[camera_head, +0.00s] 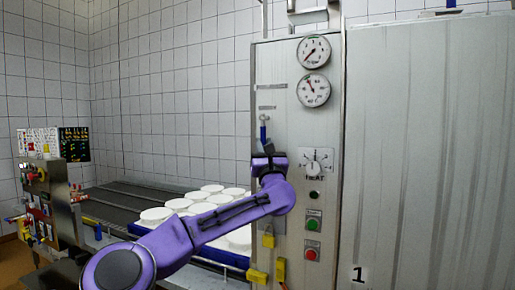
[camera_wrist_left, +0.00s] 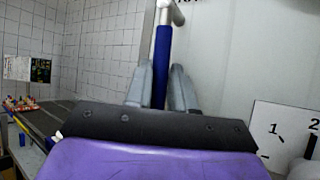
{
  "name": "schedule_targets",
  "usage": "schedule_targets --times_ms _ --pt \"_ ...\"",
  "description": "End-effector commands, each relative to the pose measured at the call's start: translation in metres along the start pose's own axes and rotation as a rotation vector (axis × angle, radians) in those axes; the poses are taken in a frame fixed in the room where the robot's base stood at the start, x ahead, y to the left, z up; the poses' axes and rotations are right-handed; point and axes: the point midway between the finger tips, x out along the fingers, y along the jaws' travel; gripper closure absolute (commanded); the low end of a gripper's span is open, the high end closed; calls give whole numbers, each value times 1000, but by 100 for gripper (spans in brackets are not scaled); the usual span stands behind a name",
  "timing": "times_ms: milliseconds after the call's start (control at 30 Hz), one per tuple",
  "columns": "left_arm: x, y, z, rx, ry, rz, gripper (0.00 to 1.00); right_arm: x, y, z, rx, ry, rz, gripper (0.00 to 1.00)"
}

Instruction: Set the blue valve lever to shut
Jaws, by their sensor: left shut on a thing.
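The blue valve lever (camera_head: 263,132) hangs about upright below a small metal valve fitting on the left part of the steel cabinet front. In the left wrist view the blue lever (camera_wrist_left: 162,62) runs up from between the fingers to a pale metal pivot (camera_wrist_left: 165,14). My left gripper (camera_head: 268,148) is at the lower end of the lever. In the wrist view its two grey fingers (camera_wrist_left: 160,88) stand one on each side of the lever, shut on it. The lever's lower end is hidden by the gripper. My right gripper is in neither view.
The steel cabinet (camera_head: 430,140) fills the right side. Two gauges (camera_head: 313,70), a HEAT dial (camera_head: 317,161) and green and red buttons (camera_head: 313,222) sit right of the lever. White round moulds (camera_head: 205,197) lie on a conveyor at left. A control stand (camera_head: 45,190) is far left.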

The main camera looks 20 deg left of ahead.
Motion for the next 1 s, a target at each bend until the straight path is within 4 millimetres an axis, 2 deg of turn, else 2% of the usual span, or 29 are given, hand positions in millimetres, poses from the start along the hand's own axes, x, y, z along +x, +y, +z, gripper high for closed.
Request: schedule_targets --times_ms 33,400,433,500,833,1000 --pt "4 2 8 -1 -12 4 100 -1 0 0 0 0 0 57" --pt "5 3 9 0 -16 4 100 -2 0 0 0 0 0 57" --pt "5 3 9 0 -16 4 73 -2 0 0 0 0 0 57" --pt "5 4 8 1 -15 4 56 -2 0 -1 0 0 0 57" --pt "-3 1 2 1 -10 0 56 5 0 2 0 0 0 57" --pt "-40 1 -3 0 -12 -3 56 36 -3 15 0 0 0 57"
